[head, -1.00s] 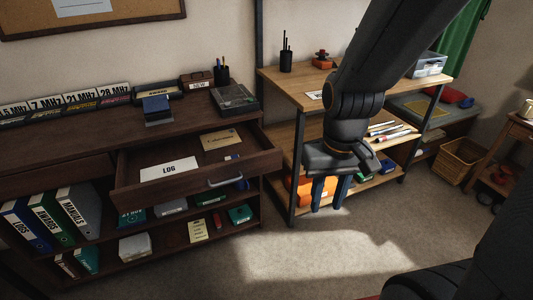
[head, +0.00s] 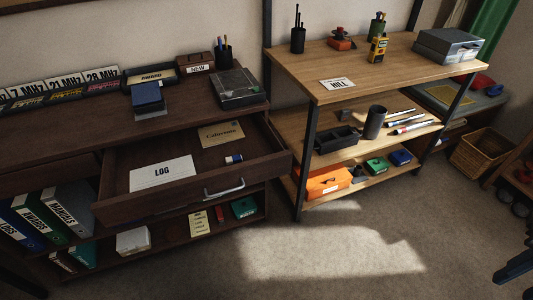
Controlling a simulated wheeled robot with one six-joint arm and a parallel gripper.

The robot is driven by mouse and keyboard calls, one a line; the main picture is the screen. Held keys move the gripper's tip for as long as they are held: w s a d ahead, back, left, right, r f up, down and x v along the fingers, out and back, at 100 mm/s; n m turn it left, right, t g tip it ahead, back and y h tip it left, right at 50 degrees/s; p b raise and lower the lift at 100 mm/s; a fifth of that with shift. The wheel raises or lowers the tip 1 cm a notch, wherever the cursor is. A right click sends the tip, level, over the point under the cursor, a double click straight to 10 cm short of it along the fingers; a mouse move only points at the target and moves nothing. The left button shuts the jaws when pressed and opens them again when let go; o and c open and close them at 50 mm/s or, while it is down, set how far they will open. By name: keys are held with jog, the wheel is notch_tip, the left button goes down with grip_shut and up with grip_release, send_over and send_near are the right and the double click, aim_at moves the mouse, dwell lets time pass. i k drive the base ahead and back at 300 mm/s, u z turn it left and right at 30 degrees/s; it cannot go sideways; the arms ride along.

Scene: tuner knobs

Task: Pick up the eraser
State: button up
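A small white and blue block, which looks like the eraser (head: 234,159), lies in the open drawer (head: 260,173) of the dark cabinet, towards its right side. My gripper (head: 511,286) shows only in part at the lower right edge of the head view. Its two blue fingers stand apart with nothing seen between them. It is far to the right of the drawer, over the floor side of the room. The rest of the gripper is cut off by the frame.
A white LOG sheet (head: 161,174) and a tan Calorness-like envelope (head: 221,134) share the drawer. A blue stamp-like block (head: 147,95) and a clear-lidded box (head: 236,88) stand on the cabinet top. A wooden shelf unit (head: 330,93) stands to the right. The floor in front is clear.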

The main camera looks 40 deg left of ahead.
aim_at(235, 159)
jog(key=z, duration=0.05)
jog(key=k, duration=0.9)
jog(key=u, duration=1.65)
jog(key=i, duration=0.5)
jog(key=u, duration=1.45)
